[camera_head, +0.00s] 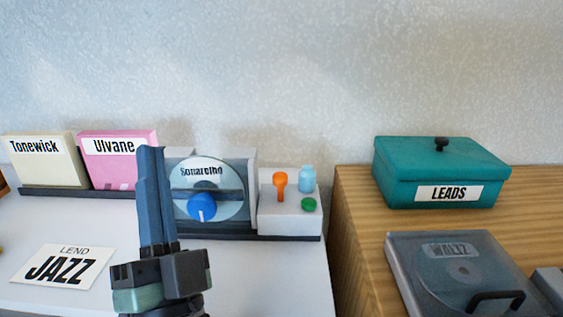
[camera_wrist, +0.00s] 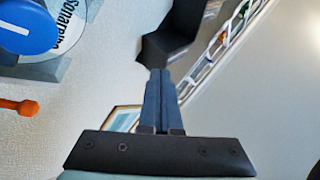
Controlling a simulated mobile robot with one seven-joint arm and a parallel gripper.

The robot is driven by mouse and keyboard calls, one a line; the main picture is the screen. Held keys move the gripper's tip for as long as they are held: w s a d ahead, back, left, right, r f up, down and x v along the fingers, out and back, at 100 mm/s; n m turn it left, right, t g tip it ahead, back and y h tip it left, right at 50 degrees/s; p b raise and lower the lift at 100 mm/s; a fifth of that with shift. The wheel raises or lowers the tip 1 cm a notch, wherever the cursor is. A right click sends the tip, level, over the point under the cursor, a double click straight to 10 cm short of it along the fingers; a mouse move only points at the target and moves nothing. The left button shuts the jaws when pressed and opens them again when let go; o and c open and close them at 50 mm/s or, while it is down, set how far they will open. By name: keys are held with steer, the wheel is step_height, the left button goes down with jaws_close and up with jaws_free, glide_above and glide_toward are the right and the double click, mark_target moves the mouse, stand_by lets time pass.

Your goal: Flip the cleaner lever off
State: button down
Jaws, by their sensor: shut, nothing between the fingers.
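The disc cleaner is a grey-white unit (camera_head: 290,215) at the right end of the shelf row. Its orange lever (camera_head: 280,181) has its round knob up and its stem below. The lever also shows at the left edge of the wrist view (camera_wrist: 18,106), lying sideways there. A blue dial (camera_head: 202,207) sits in front of the disc marked Sonarcino (camera_head: 228,180); the dial is also at the upper left of the wrist view (camera_wrist: 26,26). My gripper (camera_head: 150,151) is shut and empty, fingers upright, left of the dial and well apart from the lever.
A light blue bottle (camera_head: 307,178) and green button (camera_head: 309,204) sit close to the lever. Cases Tonewick (camera_head: 45,165) and Ulvane (camera_head: 115,165) stand left. A JAZZ card (camera_head: 62,267) lies in front. A teal LEADS box (camera_head: 440,170) and a clear-lidded player (camera_head: 455,265) are on the wooden top.

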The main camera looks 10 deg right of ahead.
mark_target(280, 187)
steer(key=s+d+f+m+g+h+p, duration=0.3)
steer(key=f+m+h+p, duration=0.1)
steer(key=m+p, duration=0.2)
steer(key=s+d+f+m+g+h+p, duration=0.3)
steer(key=f+m+h+p, duration=0.1)
steer(key=m+h+p, duration=0.1)
steer(key=s+d+f+m+g+h+p, duration=0.3)
steer(key=f+m+h+p, duration=0.1)
steer(key=m+p, duration=0.3)
steer(key=shift+s+d+h+p, duration=0.25)
steer(key=shift+s+h+p, duration=0.15)
steer(key=shift+p, duration=0.6)
steer(key=shift+w, duration=0.15)
steer(key=p+x, duration=0.1)
steer(key=x, duration=0.9)
steer(key=shift+w+d+r, duration=0.15)
steer(key=shift+w+a+r, duration=0.1)
steer(key=shift+w+a, duration=0.1)
steer(key=shift+w, duration=0.35)
steer(key=shift+w+a+r, duration=0.15)
steer(key=shift+w+a, duration=0.1)
steer(key=shift+w, duration=0.3)
steer(key=shift+w+a+r+p, duration=0.15)
steer(key=shift+w+p, duration=0.15)
steer(key=shift+w, duration=0.3)
steer(key=shift+r+p, duration=0.15)
steer(key=shift+p, duration=0.3)
